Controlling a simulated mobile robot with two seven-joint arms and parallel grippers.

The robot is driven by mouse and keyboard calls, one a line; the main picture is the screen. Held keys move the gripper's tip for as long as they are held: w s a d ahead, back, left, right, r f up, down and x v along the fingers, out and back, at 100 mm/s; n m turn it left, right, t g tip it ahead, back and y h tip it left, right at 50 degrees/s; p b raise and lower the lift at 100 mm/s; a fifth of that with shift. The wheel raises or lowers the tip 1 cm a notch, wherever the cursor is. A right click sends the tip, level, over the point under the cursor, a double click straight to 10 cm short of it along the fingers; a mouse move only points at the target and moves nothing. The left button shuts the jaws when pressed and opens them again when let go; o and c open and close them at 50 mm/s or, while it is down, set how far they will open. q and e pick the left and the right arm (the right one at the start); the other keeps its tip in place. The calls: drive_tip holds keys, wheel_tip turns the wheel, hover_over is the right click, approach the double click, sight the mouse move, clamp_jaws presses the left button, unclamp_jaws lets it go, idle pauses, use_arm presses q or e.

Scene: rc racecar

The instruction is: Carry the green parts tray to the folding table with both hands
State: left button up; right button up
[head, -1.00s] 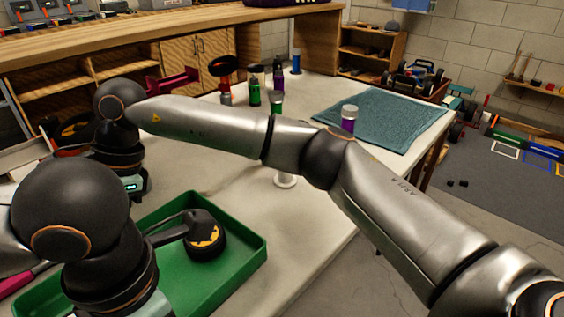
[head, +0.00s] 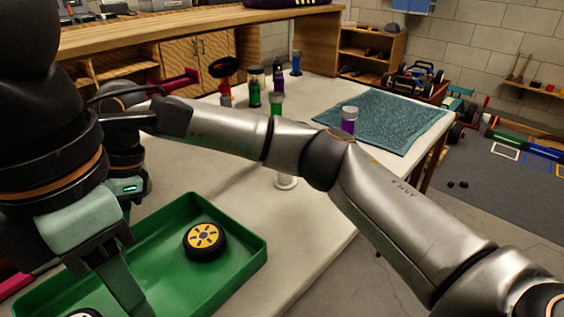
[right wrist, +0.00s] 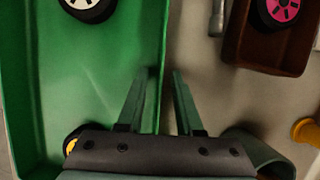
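The green parts tray (head: 215,290) sits at the lower left of the light-topped table (head: 245,195). A black wheel with a yellow hub (head: 205,241) lies in it. In the right wrist view the tray (right wrist: 95,90) fills the left side. My right gripper (right wrist: 158,85) is open there, its fingers on either side of the tray's side wall. Contact with the wall is unclear. In the head view my left gripper (head: 118,280) is low at the left, a teal finger over the tray's interior. Its grip and the near tray wall are hidden.
A brown box (right wrist: 265,60) holding a pink-hubbed wheel is close beside the tray. A teal mat (head: 385,118) and several small bottles, including a purple one (head: 348,120), are farther back. My right arm crosses above the table. Open floor (head: 475,210) is at right.

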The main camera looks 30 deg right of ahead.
drive_tip(key=v, duration=1.2)
drive_tip(key=shift+r, duration=0.1)
